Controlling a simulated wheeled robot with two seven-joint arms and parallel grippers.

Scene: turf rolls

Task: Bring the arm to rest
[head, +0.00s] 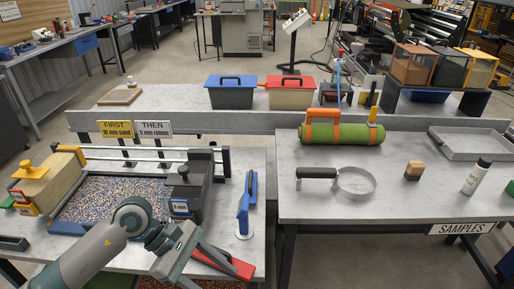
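My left arm comes in from the lower left, over the front of the left bench (262,200). Its gripper (192,262) is low in the picture, at the bench's front edge and in front of the tray of speckled granules (110,198). The fingertips run near the bottom of the picture, and I cannot tell whether they are open or shut. A red tool-like piece (222,260) with a dark end shows just right of the gripper; whether they touch is unclear. My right gripper is not in view.
A blue-handled tool (243,208) stands right of the tray, by a dark box (190,190). A sand-coloured block (50,182) sits at left.

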